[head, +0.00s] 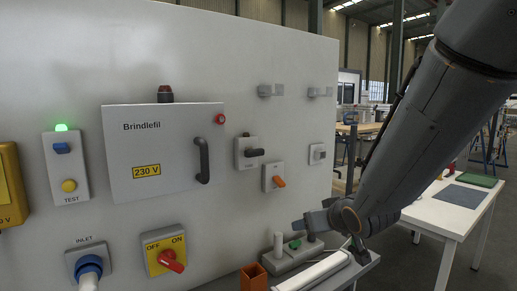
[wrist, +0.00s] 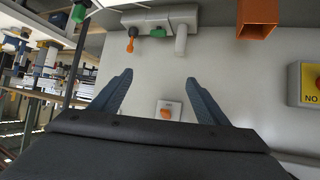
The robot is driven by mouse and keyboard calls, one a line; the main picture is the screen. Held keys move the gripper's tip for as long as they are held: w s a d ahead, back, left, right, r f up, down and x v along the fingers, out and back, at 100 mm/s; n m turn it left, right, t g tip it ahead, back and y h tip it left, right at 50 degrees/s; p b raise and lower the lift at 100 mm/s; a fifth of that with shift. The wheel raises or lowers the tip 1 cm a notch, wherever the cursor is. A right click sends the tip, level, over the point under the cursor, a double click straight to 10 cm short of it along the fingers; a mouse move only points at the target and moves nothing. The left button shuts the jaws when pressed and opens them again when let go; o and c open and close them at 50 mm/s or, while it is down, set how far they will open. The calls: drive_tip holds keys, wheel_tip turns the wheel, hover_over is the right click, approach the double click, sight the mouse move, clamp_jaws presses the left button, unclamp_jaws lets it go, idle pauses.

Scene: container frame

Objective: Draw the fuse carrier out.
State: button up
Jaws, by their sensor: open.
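My gripper (head: 312,215) is open and empty, low in front of the panel's right part in the head view. Its two blue-grey fingers spread wide in the wrist view (wrist: 158,76). I cannot make out for certain which part is the fuse carrier. The grey cabinet (head: 120,182) marked Brindlefil and 230 V has its door shut, so its inside is hidden. Its dark handle (head: 203,160) is on the door's right side.
Below the gripper, a grey shelf (head: 290,262) bears a white peg (head: 278,244) and a green piece (head: 295,245). An orange open-topped box (head: 254,277) stands left. A black-handled switch (head: 254,152), a yellow OFF/ON switch (head: 157,240) and a green-lit test box (head: 58,160) are on the panel.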

drive_tip(key=w+a+r+n+t+y+p, duration=0.1)
drive_tip(key=w+a+r+n+t+y, duration=0.2)
drive_tip(key=a+r, duration=0.5)
drive_tip(key=n+y, duration=0.1)
drive_tip(key=y, duration=0.4)
approach(257, 153)
drive_tip(key=shift+t, duration=0.4)
drive_tip(key=p+x, duration=0.1)
drive_tip(key=x, duration=0.3)
drive_tip(key=p+x, duration=0.1)
drive_tip(key=x, duration=0.3)
drive_tip(key=shift+a+f+p, duration=0.2)
drive_tip(key=shift+a+p, duration=0.05)
drive_tip(key=shift+p, duration=0.05)
